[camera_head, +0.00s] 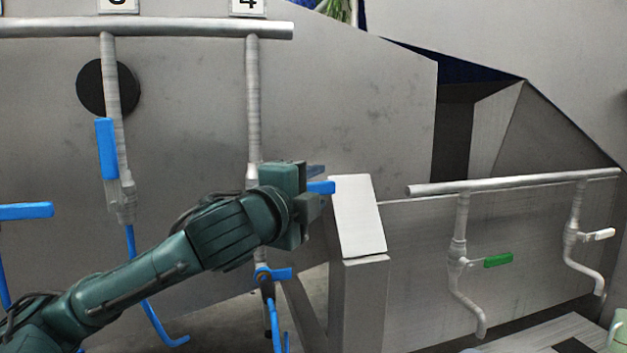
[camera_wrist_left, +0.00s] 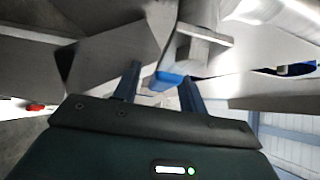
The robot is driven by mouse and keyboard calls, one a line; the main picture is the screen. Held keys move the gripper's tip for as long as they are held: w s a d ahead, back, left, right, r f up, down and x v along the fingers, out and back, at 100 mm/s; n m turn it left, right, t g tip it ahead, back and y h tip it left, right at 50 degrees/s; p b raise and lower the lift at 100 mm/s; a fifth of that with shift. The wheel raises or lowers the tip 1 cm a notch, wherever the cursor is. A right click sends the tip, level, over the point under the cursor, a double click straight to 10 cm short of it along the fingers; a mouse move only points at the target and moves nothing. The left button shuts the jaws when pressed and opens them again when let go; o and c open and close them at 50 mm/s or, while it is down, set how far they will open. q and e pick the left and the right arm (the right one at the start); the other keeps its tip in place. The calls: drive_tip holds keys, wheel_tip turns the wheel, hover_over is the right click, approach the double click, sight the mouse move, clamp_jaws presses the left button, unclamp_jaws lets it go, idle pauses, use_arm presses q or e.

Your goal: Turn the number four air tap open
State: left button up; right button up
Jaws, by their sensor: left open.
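The number four pipe (camera_head: 253,95) hangs below the sign "4" (camera_head: 248,4). Its blue tap handle (camera_head: 321,187) sticks out sideways to the right, just past my left gripper (camera_head: 316,187). My gripper and wrist hide the valve body and the rest of the handle. In the left wrist view, the end of the blue handle (camera_wrist_left: 169,79) shows between the two dark fingers of my left gripper (camera_wrist_left: 160,80). The fingers are open, one on each side of it; I cannot tell whether either touches. My right gripper is not in view.
The pipe to the left has an upright blue handle (camera_head: 106,148). A sideways blue handle (camera_head: 25,211) shows at the left edge. Below my wrist are another small blue lever (camera_head: 275,273) and a blue hose end. A slanted panel (camera_head: 357,215) stands close right; green (camera_head: 498,260) and white (camera_head: 599,235) taps lie beyond.

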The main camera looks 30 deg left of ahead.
use_arm(q)
drive_tip(key=shift+w, duration=0.15)
drive_tip(key=shift+c, duration=0.2)
clamp_jaws()
idle(0.4)
